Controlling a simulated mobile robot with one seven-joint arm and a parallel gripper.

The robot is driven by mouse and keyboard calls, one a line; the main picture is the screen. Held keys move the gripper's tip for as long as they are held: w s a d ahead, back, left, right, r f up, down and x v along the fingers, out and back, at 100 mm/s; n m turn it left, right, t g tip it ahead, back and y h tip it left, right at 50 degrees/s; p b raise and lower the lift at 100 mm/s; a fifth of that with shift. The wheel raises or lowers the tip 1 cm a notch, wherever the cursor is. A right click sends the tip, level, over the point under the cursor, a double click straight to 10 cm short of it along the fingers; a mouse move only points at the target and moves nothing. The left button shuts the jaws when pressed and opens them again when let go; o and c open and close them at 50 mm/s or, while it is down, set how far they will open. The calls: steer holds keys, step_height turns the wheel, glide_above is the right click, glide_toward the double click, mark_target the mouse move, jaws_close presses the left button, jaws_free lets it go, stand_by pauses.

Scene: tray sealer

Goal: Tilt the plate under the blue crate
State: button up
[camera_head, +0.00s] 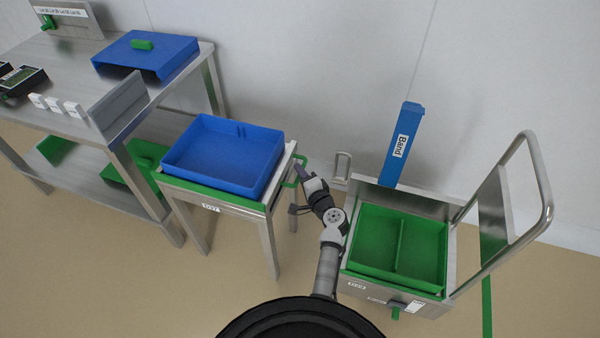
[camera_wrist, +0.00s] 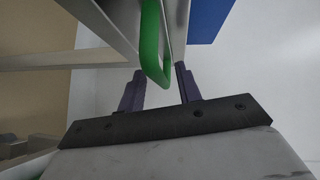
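The blue crate (camera_head: 225,170) is empty and sits on a plate on a steel stand between the workbench and the cart. The plate has a green front edge (camera_head: 212,196), and a green loop handle (camera_head: 299,172) stands out at its right side. Most of the plate is hidden under the crate; I see no clear tilt. My gripper (camera_head: 299,190) is at the handle. In the wrist view the fingers (camera_wrist: 159,82) are apart, and the handle's looped end (camera_wrist: 156,72) is between their tips. I see no clear contact. The crate's corner (camera_wrist: 207,18) shows above right.
A steel cart (camera_head: 366,283) with a green divided crate (camera_head: 420,225) and a tall tubular handle stands right of my arm. A blue post marked "Band" (camera_head: 402,145) is behind it. A workbench (camera_head: 150,100) with a blue cover (camera_head: 145,58) stands left. The wall is close behind.

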steer(key=shift+w+a, duration=0.25)
steer(key=shift+w, duration=0.3)
jaws_close()
steer(key=shift+f, duration=0.1)
